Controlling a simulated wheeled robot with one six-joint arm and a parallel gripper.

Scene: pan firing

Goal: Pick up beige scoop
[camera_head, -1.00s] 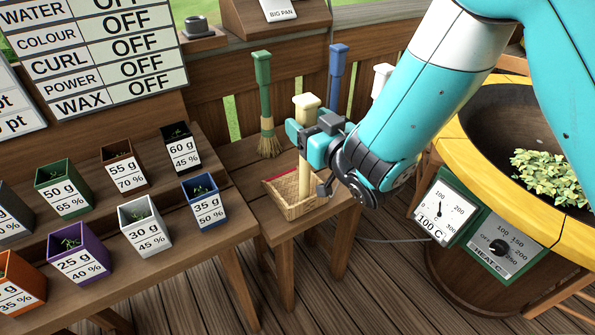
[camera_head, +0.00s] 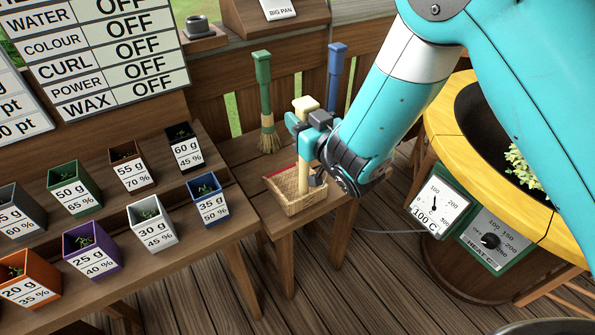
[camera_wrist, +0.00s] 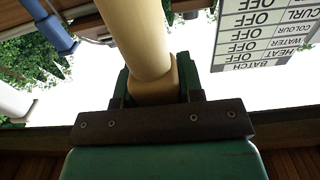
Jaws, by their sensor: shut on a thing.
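The beige scoop has a pale post-like handle with a cream block on top (camera_head: 306,103) and a woven basket-like scoop (camera_head: 291,198) at its foot. It stands upright, with the basket at or just over the small wooden table. My gripper (camera_head: 304,138) is shut on the handle just below the cream block. In the wrist view the beige handle (camera_wrist: 142,40) runs between the dark green fingers (camera_wrist: 155,85). Part of the handle is hidden by the gripper in the head view.
A green-handled brush (camera_head: 265,95) and a blue-handled tool (camera_head: 336,75) stand behind. Several labelled leaf boxes (camera_head: 150,222) sit on shelves at left. A yellow-rimmed pan (camera_head: 470,165) with dials stands at right. Wooden floor lies between.

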